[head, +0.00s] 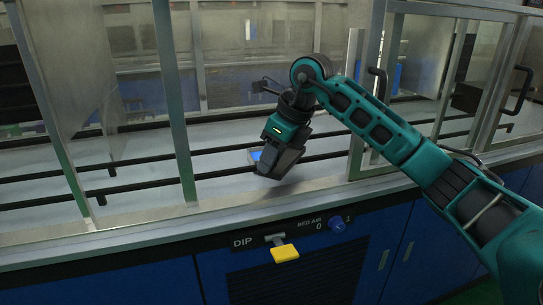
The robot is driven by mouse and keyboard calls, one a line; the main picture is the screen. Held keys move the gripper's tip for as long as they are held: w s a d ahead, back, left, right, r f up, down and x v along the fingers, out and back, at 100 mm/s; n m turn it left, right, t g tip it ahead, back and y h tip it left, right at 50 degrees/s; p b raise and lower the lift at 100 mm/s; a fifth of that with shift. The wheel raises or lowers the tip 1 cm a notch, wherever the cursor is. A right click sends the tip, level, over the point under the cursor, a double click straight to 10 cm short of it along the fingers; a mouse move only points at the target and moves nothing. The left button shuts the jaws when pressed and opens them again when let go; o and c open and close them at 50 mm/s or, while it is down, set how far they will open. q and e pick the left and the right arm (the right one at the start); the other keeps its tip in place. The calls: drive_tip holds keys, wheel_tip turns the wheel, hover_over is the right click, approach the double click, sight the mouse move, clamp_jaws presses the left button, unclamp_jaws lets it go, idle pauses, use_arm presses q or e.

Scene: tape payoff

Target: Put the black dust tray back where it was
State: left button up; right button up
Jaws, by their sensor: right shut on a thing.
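My right gripper (275,168) reaches in through the open front of the glazed enclosure and points down over the pale bench bed. It is shut on a dark thing, which I take to be the black dust tray; its outline merges with the dark fingers, so its shape and tilt are unclear. I cannot tell whether it touches the bed. A small blue and white thing (254,155) shows just left of the fingers, partly hidden behind them. My left gripper is out of view.
Black rails (140,161) run across the bed. Metal frame posts (174,100) and clear panels stand left and right of my arm.

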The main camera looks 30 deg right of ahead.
drive_tip(key=shift+f, duration=0.5)
drive_tip(key=o, duration=1.1)
drive_tip(key=shift+c, duration=0.2)
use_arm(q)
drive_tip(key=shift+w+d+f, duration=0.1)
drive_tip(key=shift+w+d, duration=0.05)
use_arm(e)
drive_tip(key=shift+r, duration=0.1)
drive_tip(key=shift+r, duration=0.35)
use_arm(q)
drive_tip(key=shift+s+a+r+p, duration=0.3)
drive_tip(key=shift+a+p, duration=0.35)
drive_tip(key=shift+p, duration=0.35)
use_arm(e)
drive_tip(key=v, duration=1.2)
drive_tip(key=shift+r, duration=0.2)
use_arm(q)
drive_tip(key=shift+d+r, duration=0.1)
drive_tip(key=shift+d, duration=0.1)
